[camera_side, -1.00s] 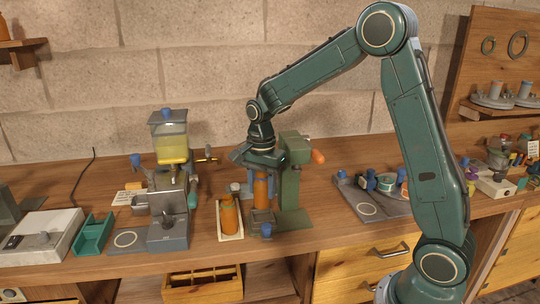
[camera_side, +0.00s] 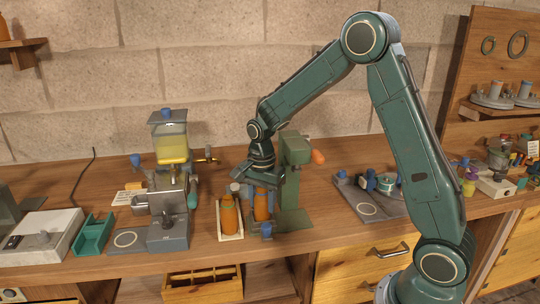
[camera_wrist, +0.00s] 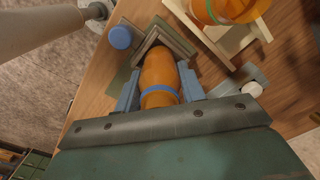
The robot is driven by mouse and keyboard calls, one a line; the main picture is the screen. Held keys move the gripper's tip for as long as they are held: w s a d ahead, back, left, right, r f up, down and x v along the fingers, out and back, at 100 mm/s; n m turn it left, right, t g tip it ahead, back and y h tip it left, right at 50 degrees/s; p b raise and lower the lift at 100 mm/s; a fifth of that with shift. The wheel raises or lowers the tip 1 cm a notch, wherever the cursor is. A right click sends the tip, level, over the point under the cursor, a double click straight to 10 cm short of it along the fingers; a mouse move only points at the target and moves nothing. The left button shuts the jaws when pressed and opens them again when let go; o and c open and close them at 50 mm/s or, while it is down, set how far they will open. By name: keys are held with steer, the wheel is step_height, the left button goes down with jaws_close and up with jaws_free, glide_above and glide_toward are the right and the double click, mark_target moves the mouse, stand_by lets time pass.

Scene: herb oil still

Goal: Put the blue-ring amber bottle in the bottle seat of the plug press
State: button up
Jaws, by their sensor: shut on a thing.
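The blue-ring amber bottle (camera_wrist: 160,78) is between the two fingers of my gripper (camera_wrist: 156,92), which are shut on it; its blue ring shows in the wrist view. In the side view the bottle (camera_side: 262,205) hangs upright below my gripper (camera_side: 263,187), its lower end at the bottle seat. The grey square seat (camera_wrist: 168,36) shows in the wrist view around the far end of the bottle. I cannot tell whether the bottle touches its floor. The green plug press (camera_side: 294,155) stands just right of my gripper.
A cream tray (camera_side: 231,237) with amber bottles (camera_side: 229,217) stands close left of the seat. A blue knob (camera_side: 266,230) is at the seat's front. The press lever's orange knob (camera_side: 318,157) sticks out right. Bench space is free right of the press.

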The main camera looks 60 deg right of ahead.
steer(key=shift+f, duration=0.15)
steer(key=o, duration=1)
steer(key=shift+o, duration=0.2)
step_height(320, 180, up, 12)
steer(key=shift+r, duration=0.1)
steer(key=shift+r, duration=0.1)
stand_by(0.3)
